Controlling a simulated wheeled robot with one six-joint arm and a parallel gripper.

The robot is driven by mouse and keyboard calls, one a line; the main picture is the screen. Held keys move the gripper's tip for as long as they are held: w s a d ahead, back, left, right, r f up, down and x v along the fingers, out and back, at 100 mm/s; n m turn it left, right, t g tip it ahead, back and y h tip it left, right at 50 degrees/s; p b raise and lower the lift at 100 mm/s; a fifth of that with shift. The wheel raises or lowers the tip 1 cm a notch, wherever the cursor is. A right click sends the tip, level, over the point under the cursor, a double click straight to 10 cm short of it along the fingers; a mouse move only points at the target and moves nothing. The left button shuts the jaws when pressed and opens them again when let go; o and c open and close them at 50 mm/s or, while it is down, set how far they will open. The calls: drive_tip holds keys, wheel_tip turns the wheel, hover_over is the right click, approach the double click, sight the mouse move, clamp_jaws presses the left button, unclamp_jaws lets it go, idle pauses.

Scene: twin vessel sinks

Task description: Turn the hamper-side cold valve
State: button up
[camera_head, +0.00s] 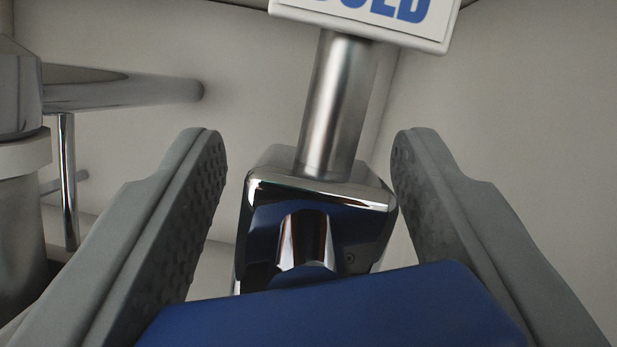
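The cold valve has a chrome block body (320,190) with a steel pipe (338,110) rising from it, and a blue handle (335,315) on a short chrome stem at the bottom of the view. A white sign (365,15) with blue letters, cut off at the top and reading like COLD, sits at the pipe's upper end. My gripper (310,140) is open, with one grey finger on each side of the valve. The handle lies low between the fingers, nearest the camera. Gaps show beside the valve body. Whether a finger touches the handle is not clear.
At the left a grey metal fitting (18,100) with a horizontal pipe (130,90) and a thin chrome rod (68,180) stands beside my left finger. Pale walls (510,110) meet in a corner behind the valve. The right side looks clear.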

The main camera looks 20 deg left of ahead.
drive_tip(key=shift+n+g+y, duration=0.3)
drive_tip(key=shift+n+y, duration=0.2)
drive_tip(key=shift+n, duration=0.7)
drive_tip(key=o, duration=1)
drive_tip(key=shift+c, duration=0.2)
